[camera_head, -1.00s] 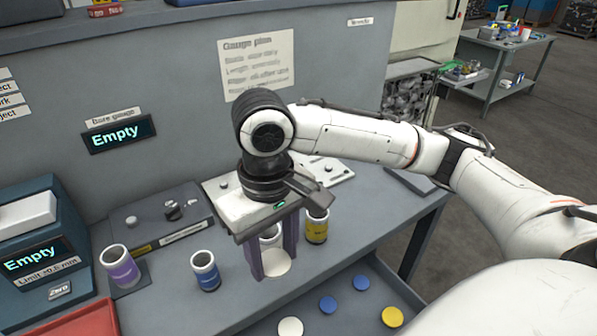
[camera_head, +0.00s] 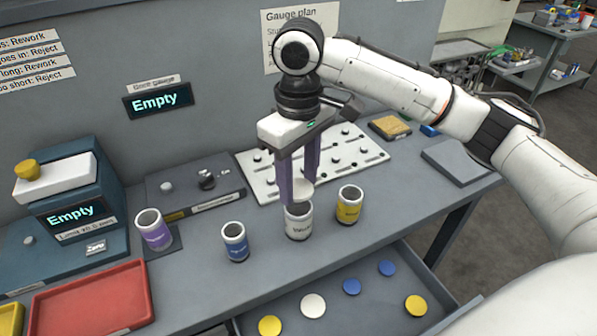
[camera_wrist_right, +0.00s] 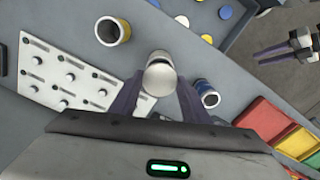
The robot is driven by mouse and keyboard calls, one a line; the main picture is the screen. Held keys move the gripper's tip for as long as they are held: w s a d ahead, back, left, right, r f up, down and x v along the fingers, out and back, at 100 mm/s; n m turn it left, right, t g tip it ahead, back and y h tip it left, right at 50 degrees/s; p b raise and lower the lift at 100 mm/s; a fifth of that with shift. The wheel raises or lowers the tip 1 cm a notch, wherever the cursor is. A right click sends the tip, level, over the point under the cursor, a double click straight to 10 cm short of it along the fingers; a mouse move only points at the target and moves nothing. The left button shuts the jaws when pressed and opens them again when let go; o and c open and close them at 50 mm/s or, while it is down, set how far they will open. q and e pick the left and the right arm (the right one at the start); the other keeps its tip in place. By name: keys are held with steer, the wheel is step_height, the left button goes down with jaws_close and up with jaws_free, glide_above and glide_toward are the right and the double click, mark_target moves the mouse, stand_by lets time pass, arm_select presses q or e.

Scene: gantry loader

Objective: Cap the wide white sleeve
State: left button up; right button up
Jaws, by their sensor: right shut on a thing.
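My right gripper (camera_head: 297,190) is shut on a white cap (camera_head: 301,190), held flat between its purple fingers. The white sleeve (camera_head: 298,224) stands upright on the bench with dark lettering. In the head view the cap is just above the sleeve's rim. In the wrist view the cap (camera_wrist_right: 159,79) overlaps the sleeve (camera_wrist_right: 159,57), which shows a little beyond it. I cannot tell whether they touch. My left gripper (camera_wrist_right: 257,57) shows at the right edge of the wrist view, over the floor, its fingers apart and empty.
A yellow sleeve (camera_head: 349,204) stands close right of the white one; a blue sleeve (camera_head: 235,242) and a purple sleeve (camera_head: 154,230) stand left. The open drawer (camera_head: 365,314) holds loose white, blue and yellow caps. A pegged white plate (camera_head: 262,183) lies behind. A red tray (camera_head: 92,302) is left.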

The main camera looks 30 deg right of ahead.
mark_target(299, 188)
steer(key=shift+f, duration=2)
steer(key=shift+s+f, duration=0.1)
steer(key=shift+f, duration=0.05)
steer(key=o, duration=1.1)
step_height(299, 188, up, 11)
steer(key=shift+f, duration=0.15)
